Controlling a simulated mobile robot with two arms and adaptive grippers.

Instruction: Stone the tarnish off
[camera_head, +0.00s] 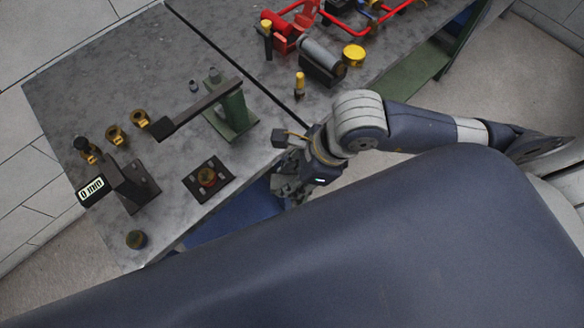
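A small dark plate (191,188) lies near the bench's front edge, with a round brownish-brass piece (207,177) at its middle. I cannot tell how tarnished that piece is. A similar dull round piece (136,239) sits apart at the bench's near left corner. No sharpening stone can be made out for certain. My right gripper (291,188) is at the bench's front edge, right of the plate and touching none of these pieces. Its fingers are dark and too small to read. My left gripper is not in view.
A green stand with a dark arm (234,110) is mid-bench. A black clamp with a grey cylinder (322,60), a yellow-topped peg (299,84) and red frames (290,30) stand farther right. Bare grey bench top (110,70) lies behind.

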